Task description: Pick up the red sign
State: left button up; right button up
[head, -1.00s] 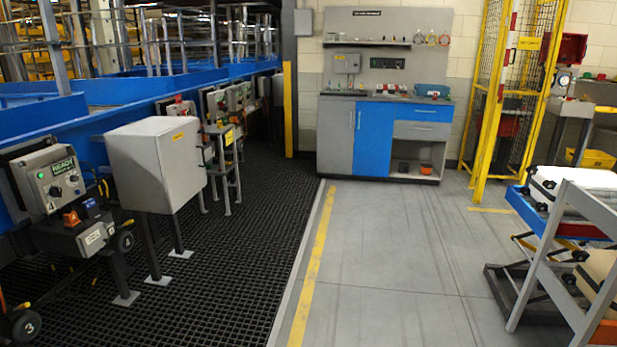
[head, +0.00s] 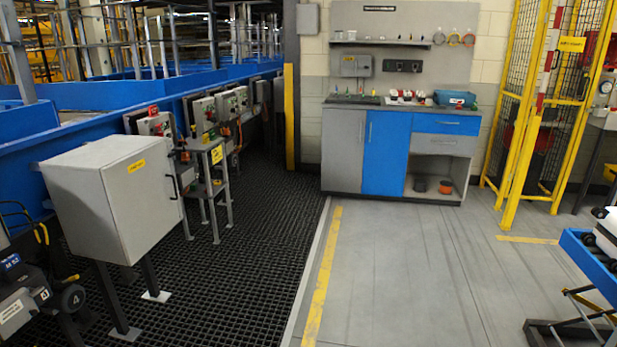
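I cannot make out a red sign for certain. Small red and white items (head: 405,97) lie on top of the workbench (head: 366,152) at the back, too small to tell what they are. Something red (head: 153,111) shows on a control box along the conveyor at left. Neither of my grippers is in view.
A grey cabinet on legs (head: 112,197) stands on black grating (head: 215,280) at left, beside the blue conveyor (head: 110,95). A yellow mesh cage (head: 548,110) stands at back right, and a blue-topped lift cart (head: 590,262) at right. The grey floor (head: 420,270) ahead is clear.

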aim_at(152, 109)
jog(key=i, duration=1.45)
jog(key=i+l+u, duration=0.15)
jog(key=i+u, duration=0.3)
jog(key=i, duration=0.2)
jog(key=i+l+u, duration=0.4)
jog(key=i, duration=0.25)
jog(key=i+l+u, duration=0.45)
jog(key=i+l, duration=0.1)
